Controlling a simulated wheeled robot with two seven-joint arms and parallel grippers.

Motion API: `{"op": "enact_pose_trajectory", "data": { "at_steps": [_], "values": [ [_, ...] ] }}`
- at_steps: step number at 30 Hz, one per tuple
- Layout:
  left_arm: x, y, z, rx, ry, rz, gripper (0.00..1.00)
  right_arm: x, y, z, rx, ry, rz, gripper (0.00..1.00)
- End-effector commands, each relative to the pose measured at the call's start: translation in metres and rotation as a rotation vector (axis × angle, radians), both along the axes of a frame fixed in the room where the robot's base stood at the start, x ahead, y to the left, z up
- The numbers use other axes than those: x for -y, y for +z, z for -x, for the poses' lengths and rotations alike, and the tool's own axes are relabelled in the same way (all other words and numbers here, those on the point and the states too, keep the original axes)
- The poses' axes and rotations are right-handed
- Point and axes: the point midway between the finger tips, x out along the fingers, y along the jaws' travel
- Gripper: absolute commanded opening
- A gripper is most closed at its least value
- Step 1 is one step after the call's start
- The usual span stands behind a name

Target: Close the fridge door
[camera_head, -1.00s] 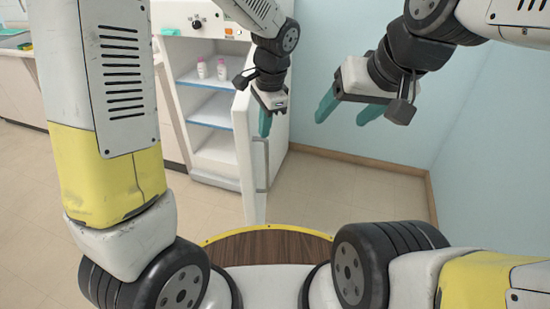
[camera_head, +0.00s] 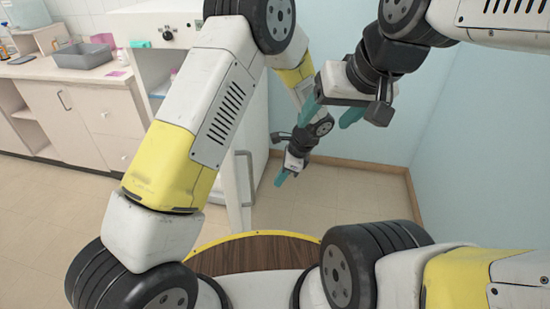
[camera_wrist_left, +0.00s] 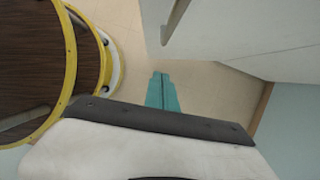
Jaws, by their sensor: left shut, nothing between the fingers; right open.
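The white fridge (camera_head: 150,62) stands behind my left arm in the head view, and that arm hides much of its inside. Its door (camera_head: 230,185) stands open towards me, with an upright handle (camera_head: 245,178) on its outer face. My left gripper (camera_head: 281,178) is shut and empty, low and to the right of the door. In the left wrist view, its teal fingers (camera_wrist_left: 162,88) point towards the door panel (camera_wrist_left: 240,38), with floor visible around the tips. I cannot tell whether they touch. My right gripper (camera_head: 330,113) is open and empty, raised at the upper right.
A counter with drawers (camera_head: 75,115) and a grey tray (camera_head: 82,55) is at the left. A round wooden top with a yellow rim (camera_head: 255,252) is in front of me. Bare floor (camera_head: 345,195) lies right of the door, bounded by blue walls (camera_head: 475,160).

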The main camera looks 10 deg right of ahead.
Motion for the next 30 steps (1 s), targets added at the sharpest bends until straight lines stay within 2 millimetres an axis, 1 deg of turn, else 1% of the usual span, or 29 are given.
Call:
{"op": "enact_pose_trajectory", "data": {
  "at_steps": [1,3,8,12,16,21,30],
  "values": [
    [-0.005,-0.011,0.0,-0.003,0.001,-0.004,0.0,0.0,0.0,0.0,0.0,0.0,0.0,0.68],
    [-0.011,-0.026,-0.001,-0.004,0.002,-0.004,0.0,0.0,0.0,0.0,0.0,0.0,0.0,0.68],
    [-0.023,-0.057,-0.003,-0.004,0.001,-0.003,0.0,0.0,0.0,0.0,0.0,0.0,0.0,0.68],
    [-0.044,-0.056,-0.009,0.0,0.004,0.0,0.0,0.0,0.0,0.0,0.0,0.0,0.0,0.68],
    [-0.056,-0.056,-0.012,0.0,0.003,0.0,0.0,0.0,0.0,0.0,0.0,0.0,0.0,0.68],
    [-0.061,-0.056,-0.013,0.0,0.001,0.001,0.0,0.0,0.0,0.0,0.0,0.0,0.0,0.68],
    [-0.062,-0.056,-0.013,0.0,0.001,0.0,0.0,0.0,0.0,0.0,0.0,0.0,0.0,0.68]
  ]
}}
